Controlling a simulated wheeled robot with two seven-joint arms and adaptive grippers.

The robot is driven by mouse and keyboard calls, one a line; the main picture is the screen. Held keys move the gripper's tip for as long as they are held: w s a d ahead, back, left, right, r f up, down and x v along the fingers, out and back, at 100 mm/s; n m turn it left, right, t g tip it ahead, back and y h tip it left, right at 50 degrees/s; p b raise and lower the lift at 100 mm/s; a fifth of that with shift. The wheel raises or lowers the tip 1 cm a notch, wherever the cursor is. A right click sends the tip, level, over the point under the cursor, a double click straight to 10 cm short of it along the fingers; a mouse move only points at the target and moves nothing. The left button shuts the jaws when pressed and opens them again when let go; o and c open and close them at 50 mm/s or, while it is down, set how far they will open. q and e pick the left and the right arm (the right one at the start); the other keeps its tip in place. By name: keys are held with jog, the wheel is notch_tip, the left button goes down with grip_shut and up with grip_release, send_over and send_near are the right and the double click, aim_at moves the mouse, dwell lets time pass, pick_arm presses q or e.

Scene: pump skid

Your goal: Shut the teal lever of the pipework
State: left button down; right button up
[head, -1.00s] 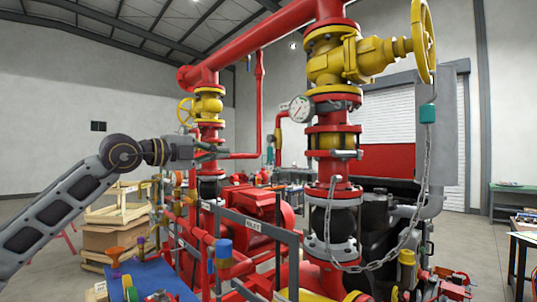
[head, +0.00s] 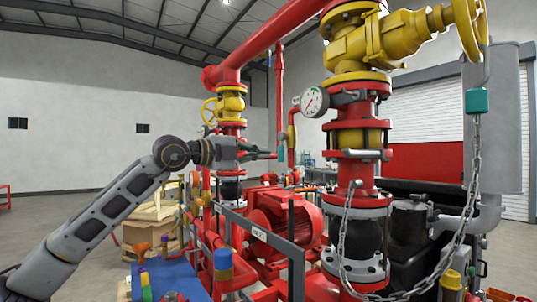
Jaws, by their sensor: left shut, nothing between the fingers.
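The teal lever (head: 281,153) is a small narrow handle that hangs about upright beside the thin red pipe below the pressure gauge. My left gripper (head: 262,155) comes in from the left at about the lever's height. It is shut and empty, its fingertips pointing right towards the lever. In the picture the tips end just left of it; I cannot tell whether they touch it or how they differ in depth. My right gripper is not in view.
The white pressure gauge (head: 314,101) sits right of the lever. A thick red and yellow pipe column (head: 357,140) stands to its right. A teal block (head: 477,100) hangs with a chain further right. A red pump (head: 280,220) and a grey rail lie below my left gripper.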

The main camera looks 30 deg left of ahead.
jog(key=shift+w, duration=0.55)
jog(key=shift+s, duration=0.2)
